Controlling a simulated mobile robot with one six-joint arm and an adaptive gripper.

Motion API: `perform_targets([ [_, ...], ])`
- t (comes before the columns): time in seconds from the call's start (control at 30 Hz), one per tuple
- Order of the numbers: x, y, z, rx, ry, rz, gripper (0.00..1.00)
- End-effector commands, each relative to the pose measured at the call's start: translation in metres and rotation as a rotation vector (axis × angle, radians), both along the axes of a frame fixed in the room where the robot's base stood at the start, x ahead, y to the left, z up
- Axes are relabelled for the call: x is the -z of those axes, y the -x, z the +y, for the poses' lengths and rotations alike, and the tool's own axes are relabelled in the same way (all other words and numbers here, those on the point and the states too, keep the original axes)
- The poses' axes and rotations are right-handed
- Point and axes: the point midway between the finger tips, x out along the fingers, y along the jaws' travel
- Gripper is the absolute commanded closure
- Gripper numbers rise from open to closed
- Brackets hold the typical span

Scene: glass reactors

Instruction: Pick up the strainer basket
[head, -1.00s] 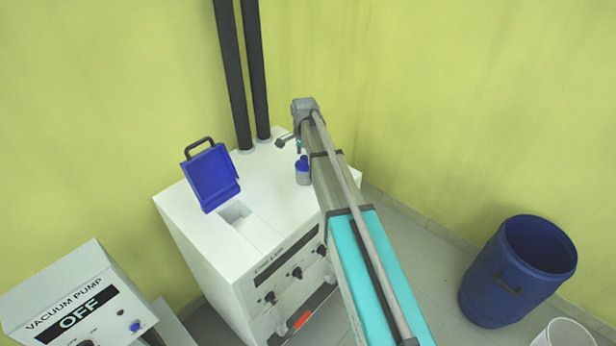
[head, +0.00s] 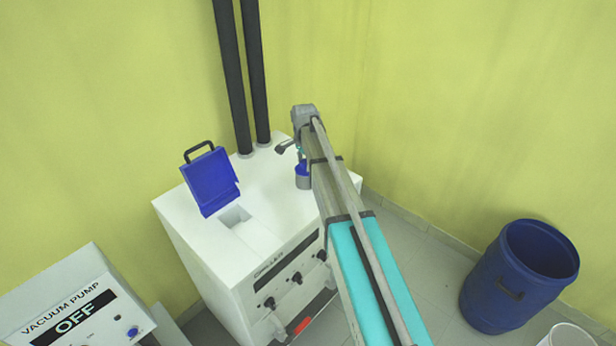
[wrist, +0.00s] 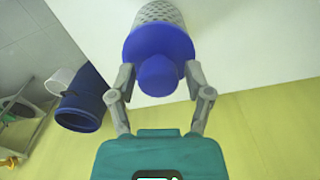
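The strainer basket (wrist: 160,42) has a grey perforated body and a blue top with a rounded blue knob. In the head view the basket (head: 303,182) stands upright on the white chiller's top, partly hidden by my arm. My gripper (wrist: 159,76) is open in the wrist view, with one finger on each side of the blue knob. A small gap shows between each fingertip and the knob. In the head view my gripper (head: 300,156) is above the basket, small and mostly hidden by my arm.
The white chiller (head: 265,225) has an open blue lid (head: 211,181) left of the basket, beside a square opening. Two black pipes (head: 244,80) rise at the back. A vacuum pump (head: 78,305) reading OFF stands at the lower left. A blue barrel (head: 515,280) is on the floor at the right.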

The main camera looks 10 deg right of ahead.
Motion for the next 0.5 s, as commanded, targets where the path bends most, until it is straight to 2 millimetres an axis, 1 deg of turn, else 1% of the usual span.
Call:
perform_targets([
  [0.03,0.0,0.0001,-0.0001,0.0,0.0,0.0,0.55],
  [0.17,0.0,0.0,-0.0001,0.0,0.0,0.0,0.79],
  [0.2,0.0,0.0,-0.0002,0.0,0.0,0.0,0.87],
  [0.27,0.0,0.0,-0.0002,0.0,0.0,0.0,0.98],
  [0.3,0.0,0.0,-0.0002,0.0,0.0,0.0,1.0],
  [0.5,0.0,0.0001,-0.0004,0.0,0.0,0.0,1.0],
])
